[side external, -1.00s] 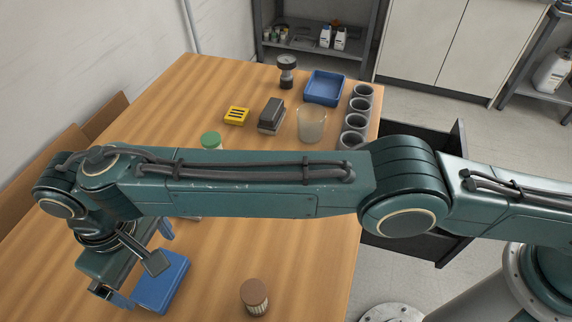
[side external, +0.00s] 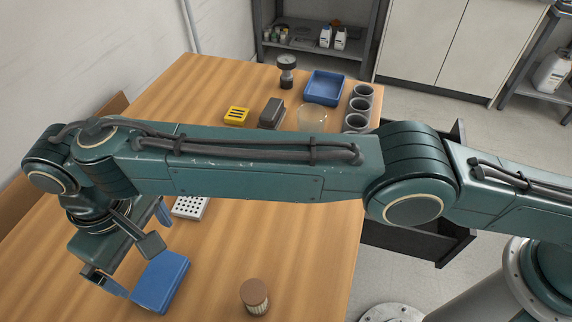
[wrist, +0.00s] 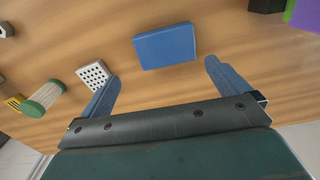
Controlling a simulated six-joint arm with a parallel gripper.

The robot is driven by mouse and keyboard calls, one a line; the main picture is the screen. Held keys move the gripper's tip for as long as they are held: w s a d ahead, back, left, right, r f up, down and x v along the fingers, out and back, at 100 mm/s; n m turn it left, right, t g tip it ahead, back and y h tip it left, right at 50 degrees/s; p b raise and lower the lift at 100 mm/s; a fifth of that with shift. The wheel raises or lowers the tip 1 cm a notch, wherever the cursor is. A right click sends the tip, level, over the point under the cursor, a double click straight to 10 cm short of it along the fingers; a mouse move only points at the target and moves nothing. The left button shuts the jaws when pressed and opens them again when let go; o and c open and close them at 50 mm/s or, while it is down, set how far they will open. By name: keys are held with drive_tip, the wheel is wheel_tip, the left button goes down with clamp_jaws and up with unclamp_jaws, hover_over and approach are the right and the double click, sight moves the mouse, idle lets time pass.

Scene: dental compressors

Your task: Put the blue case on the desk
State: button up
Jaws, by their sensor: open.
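The blue case (side external: 163,283) lies flat on the wooden desk (side external: 300,235), near its front left part. In the wrist view the blue case (wrist: 165,47) is whole and free, just beyond the fingertips. My gripper (side external: 138,250) is open and empty, above and beside the case in the side view. Its two blue fingers are spread wide in the wrist view (wrist: 162,75), with bare desk between them. No finger appears to touch the case.
Farther back are a yellow rack (side external: 236,115), a dark box (side external: 271,112), a blue tray (side external: 324,88) and several grey cups (side external: 360,105). A green-capped jar (wrist: 44,98) shows in the wrist view.

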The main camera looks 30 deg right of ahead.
drive_tip(key=w+d+r+m+t, duration=0.1)
drive_tip(key=w+d+r, duration=0.2)
drive_tip(key=d+r, duration=0.35)
drive_tip(key=w+d+r+m+y, duration=0.1)
drive_tip(key=w+d+r, duration=0.2)
drive_tip(key=d+r, duration=0.4)
drive_tip(key=w+d+r+m+t, duration=0.1)
drive_tip(key=w+d+r, duration=0.35)
drive_tip(key=d, duration=0.35)
drive_tip(key=s+d+r+m, duration=0.1)
drive_tip(key=d+r, duration=0.2)
drive_tip(key=d, duration=0.2)
drive_tip(key=s+d+r, duration=0.2)
drive_tip(key=d, duration=0.4)
drive_tip(key=s+d+r+m+t, duration=0.1)
drive_tip(key=s+d, duration=0.4)
drive_tip(key=d, duration=0.3)
drive_tip(key=s+d+r+m+t, duration=0.1)
drive_tip(key=s+d, duration=0.3)
drive_tip(key=d, duration=0.4)
drive_tip(key=s+d+f+m, duration=0.1)
drive_tip(key=s+d+f, duration=0.2)
drive_tip(key=s, duration=0.4)
drive_tip(key=s+d+f+m+t+h, duration=0.1)
drive_tip(key=s+d+f, duration=0.3)
drive_tip(key=s+d, duration=0.2)
drive_tip(key=shift+s+f+m+t, duration=0.15)
drive_tip(key=shift+s+m+t, duration=0.2)
drive_tip(key=shift+s, duration=0.35)
